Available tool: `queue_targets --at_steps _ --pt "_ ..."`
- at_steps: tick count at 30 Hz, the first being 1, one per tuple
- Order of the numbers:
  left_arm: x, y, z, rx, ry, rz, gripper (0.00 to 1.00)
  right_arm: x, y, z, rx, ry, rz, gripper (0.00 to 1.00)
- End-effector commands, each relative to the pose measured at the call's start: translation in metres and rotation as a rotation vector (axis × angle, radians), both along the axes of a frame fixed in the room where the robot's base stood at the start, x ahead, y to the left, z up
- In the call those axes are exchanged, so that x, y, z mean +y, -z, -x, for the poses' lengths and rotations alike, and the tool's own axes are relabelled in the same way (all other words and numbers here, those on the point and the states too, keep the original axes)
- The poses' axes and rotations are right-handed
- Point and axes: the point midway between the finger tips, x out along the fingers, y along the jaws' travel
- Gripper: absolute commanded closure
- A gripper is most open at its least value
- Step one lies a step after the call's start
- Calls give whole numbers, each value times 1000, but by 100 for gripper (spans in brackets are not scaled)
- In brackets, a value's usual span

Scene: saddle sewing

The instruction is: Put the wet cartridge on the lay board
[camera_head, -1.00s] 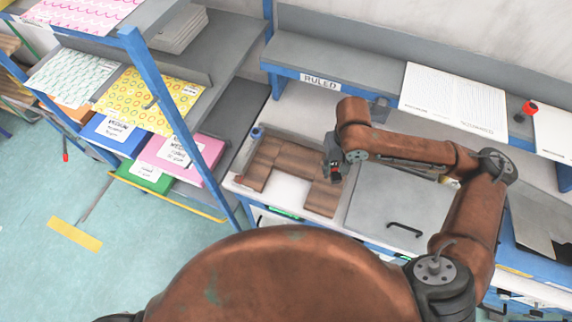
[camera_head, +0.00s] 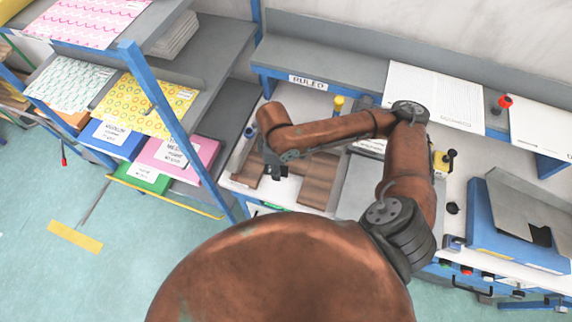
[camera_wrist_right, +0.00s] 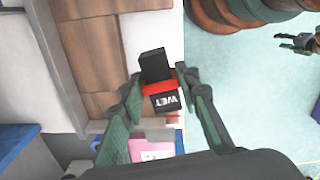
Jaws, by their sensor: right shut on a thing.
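The wet cartridge (camera_wrist_right: 165,88) is black with a red band and a label reading WET. In the right wrist view it sits between the fingers of my right gripper (camera_wrist_right: 160,98), which is shut on it. In the head view the right gripper (camera_head: 274,172) is over the left part of the brown wood-look board (camera_head: 319,182), and the cartridge cannot be made out. The board also shows below the gripper in the wrist view (camera_wrist_right: 92,45). Contact between cartridge and board cannot be told. A dark claw, apparently my left gripper (camera_wrist_right: 298,43), shows at the wrist view's right edge.
A blue-framed rack with coloured packs (camera_head: 180,155) stands left of the bench. A grey lidded panel (camera_head: 352,192) lies right of the board. A yellow-topped item (camera_head: 338,104) stands behind the board. The shelf labelled RULED (camera_head: 308,82) runs along the back.

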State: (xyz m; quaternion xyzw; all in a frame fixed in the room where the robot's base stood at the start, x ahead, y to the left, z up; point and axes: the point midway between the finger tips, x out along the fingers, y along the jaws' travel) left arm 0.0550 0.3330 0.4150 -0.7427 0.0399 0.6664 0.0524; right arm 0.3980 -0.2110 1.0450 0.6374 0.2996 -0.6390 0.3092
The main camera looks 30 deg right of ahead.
Motion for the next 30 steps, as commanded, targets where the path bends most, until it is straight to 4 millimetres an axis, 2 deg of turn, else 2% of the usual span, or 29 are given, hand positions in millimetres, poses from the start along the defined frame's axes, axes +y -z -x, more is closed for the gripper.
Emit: queue_targets --at_steps 1,3,9,15,20,23,27,30 --pt "1 -14 1 1 0 -1 60 1 -7 6 4 -115 -1 100" --pt "3 -23 2 3 0 -3 60 3 -8 12 7 -292 0 100" --pt "7 -50 7 8 -1 -8 60 7 -13 32 12 -791 -2 100" --pt "8 -69 8 9 -2 -8 60 12 -16 48 13 -1181 -7 100" --pt "8 -75 8 9 -3 -9 60 13 -16 54 11 -1346 -8 100" --pt "8 -70 8 9 -3 -9 60 10 -12 51 12 -1383 -5 100" --pt "8 -54 9 10 -3 -9 60 -5 2 32 14 -1385 -5 100" --pt "8 -63 9 11 -4 -8 60 -20 8 13 15 -1384 -6 100"
